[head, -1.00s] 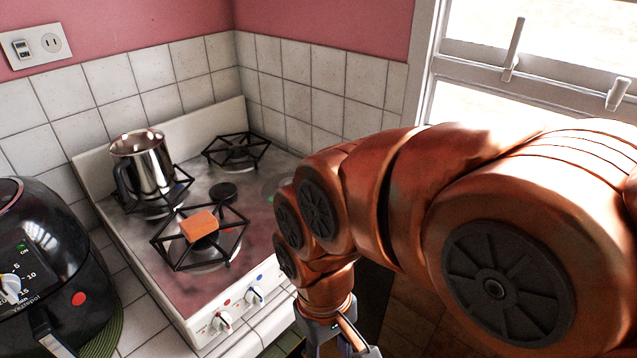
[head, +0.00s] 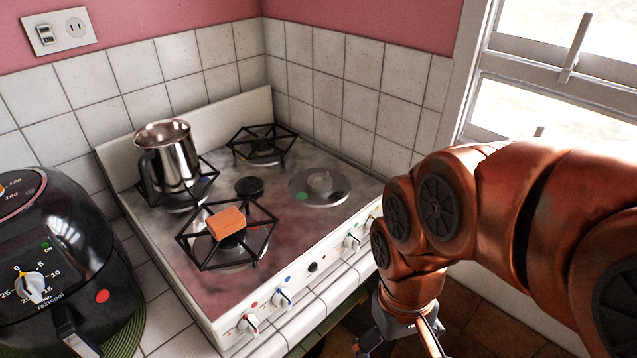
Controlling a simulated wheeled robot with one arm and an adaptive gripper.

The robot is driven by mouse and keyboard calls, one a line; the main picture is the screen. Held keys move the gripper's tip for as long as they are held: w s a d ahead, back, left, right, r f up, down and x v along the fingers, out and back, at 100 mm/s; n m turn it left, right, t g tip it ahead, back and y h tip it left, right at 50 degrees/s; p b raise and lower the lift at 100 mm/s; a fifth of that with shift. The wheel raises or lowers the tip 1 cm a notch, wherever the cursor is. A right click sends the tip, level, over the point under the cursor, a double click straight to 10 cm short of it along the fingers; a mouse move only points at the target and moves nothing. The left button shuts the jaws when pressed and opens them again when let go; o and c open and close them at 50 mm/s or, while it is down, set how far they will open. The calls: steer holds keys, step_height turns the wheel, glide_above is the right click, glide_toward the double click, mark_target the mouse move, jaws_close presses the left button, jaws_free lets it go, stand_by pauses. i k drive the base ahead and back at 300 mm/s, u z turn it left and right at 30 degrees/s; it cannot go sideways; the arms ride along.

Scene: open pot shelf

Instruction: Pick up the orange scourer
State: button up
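The orange scourer (head: 227,222) is a small block lying on the black grate of the front left burner (head: 232,250). It is in plain sight in the head view. My gripper (head: 400,345) is at the bottom edge of the view, low in front of the stove and to the right of the scourer, well apart from it. Its fingers are partly cut off by the frame's edge, and I cannot tell how far they are spread. Nothing shows between them.
A steel pot (head: 170,160) stands on the back left grate. The stove (head: 300,235) has knobs along its front. A black air fryer (head: 60,260) stands at the left. The back right grate (head: 263,145) is empty, and the front right burner (head: 320,187) has no grate.

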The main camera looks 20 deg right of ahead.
mark_target(227, 222)
steer(key=z, duration=0.65)
steer(key=k, duration=1.35)
steer(key=u, duration=1.65)
steer(key=i, duration=1)
steer(key=u, duration=0.05)
